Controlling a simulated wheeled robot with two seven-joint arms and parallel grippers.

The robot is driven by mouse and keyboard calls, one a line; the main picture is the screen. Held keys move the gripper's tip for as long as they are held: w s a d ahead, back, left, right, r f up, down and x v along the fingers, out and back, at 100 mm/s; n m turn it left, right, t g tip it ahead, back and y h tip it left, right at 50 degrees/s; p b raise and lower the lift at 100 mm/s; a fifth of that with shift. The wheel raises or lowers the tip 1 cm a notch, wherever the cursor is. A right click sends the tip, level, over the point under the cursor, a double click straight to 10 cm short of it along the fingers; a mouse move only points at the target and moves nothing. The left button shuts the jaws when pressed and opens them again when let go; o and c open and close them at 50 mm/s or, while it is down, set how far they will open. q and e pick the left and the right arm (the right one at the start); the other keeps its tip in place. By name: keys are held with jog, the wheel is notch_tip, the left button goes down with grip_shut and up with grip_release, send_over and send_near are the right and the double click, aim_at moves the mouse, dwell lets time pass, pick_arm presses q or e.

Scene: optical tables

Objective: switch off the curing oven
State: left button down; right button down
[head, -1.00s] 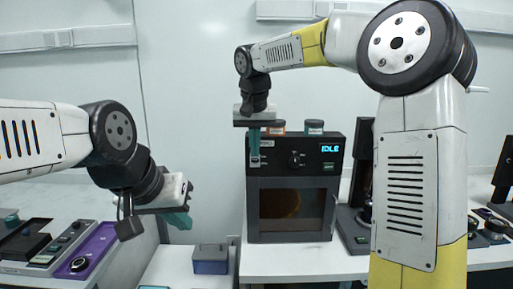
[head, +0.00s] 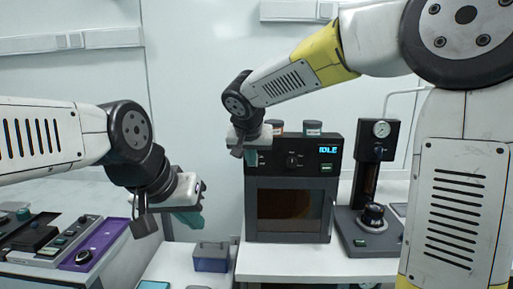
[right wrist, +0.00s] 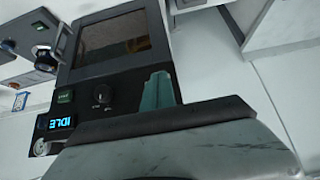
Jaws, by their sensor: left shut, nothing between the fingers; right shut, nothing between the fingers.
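The curing oven (head: 248,212) is a dark box with a brownish window on a white table. In the right wrist view the oven (right wrist: 75,80) appears inverted, with the knob (right wrist: 103,92) and the display (right wrist: 61,122). My right gripper (head: 251,158) is shut and empty in front of the panel's left end, which it partly hides; its teal fingers (right wrist: 158,92) show beside the panel. My left gripper (head: 190,219) is shut and empty, left of the oven.
Small jars (head: 312,128) stand on the oven. A press-like device with a gauge (head: 381,129) stands to its right. A blue-grey box (head: 211,258) is at the front left. Purple-edged equipment (head: 84,257) lies on the left bench.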

jog(key=shift+s+f, duration=0.25)
jog(key=shift+f, duration=0.3)
jog(key=shift+w+r, duration=0.4)
jog(key=shift+w, duration=0.3)
jog(key=s+r, duration=0.6)
jog(key=s, duration=0.5)
jog(key=shift+s, duration=0.35)
